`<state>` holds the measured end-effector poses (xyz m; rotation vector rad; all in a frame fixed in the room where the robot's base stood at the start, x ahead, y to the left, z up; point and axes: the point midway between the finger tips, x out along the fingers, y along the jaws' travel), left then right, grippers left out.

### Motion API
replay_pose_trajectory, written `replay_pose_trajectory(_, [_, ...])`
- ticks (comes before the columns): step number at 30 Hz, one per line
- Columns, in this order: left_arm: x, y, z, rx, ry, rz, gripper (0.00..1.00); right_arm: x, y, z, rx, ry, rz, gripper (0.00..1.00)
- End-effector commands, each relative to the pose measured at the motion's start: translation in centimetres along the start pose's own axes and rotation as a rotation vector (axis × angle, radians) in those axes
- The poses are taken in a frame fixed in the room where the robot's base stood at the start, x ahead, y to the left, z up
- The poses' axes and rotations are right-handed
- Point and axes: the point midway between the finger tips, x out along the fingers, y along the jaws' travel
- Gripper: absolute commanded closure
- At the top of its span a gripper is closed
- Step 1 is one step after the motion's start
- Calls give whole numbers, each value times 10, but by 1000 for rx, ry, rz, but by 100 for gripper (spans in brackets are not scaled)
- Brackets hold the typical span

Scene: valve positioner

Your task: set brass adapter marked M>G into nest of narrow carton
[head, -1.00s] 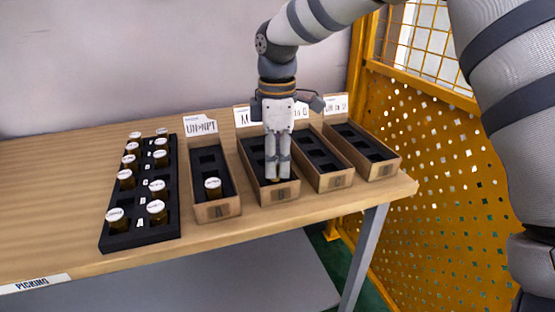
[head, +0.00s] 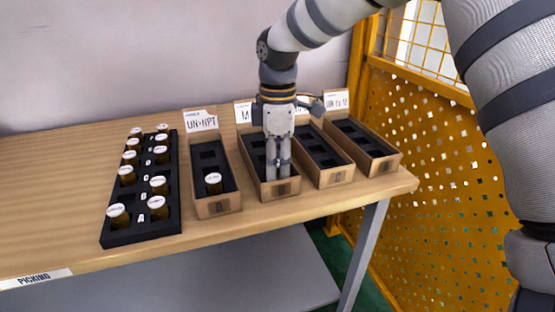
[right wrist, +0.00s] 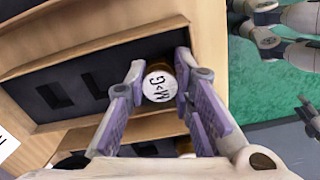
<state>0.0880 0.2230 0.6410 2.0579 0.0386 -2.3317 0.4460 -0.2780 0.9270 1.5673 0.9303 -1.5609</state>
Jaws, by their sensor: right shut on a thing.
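My right gripper (head: 277,176) points down into the near end of the carton with a tag starting "M" (head: 287,190). It is shut on a brass adapter with a white cap reading M>G (right wrist: 160,87), seen between the two fingers in the right wrist view. The carton's black insert (right wrist: 72,92) has square nests, with empty ones beside the adapter. In the head view the fingers hide the adapter. I cannot tell whether it is seated in the nest. My left gripper is not in view.
The UN>NPT carton (head: 218,208) stands to the left with one capped adapter (head: 213,183). Two more cartons (head: 335,178) (head: 384,165) stand close to the right. A black rack (head: 141,240) holds several capped adapters. A yellow perforated guard (head: 420,150) borders the table's right side.

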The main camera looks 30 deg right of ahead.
Motion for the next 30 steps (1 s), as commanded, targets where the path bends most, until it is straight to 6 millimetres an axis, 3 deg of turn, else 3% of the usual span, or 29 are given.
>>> replay_pose_trajectory(8, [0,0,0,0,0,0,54,1,0,0,0,0,0,100])
replay_pose_trajectory(9, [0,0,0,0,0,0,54,1,0,0,0,0,0,73])
replay_pose_trajectory(12, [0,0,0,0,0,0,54,1,0,0,0,0,0,54])
replay_pose_trajectory(23, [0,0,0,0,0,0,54,-7,0,0,0,0,1,54])
replay_pose_trajectory(30, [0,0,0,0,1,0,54,-70,1,0,1,2,6,54])
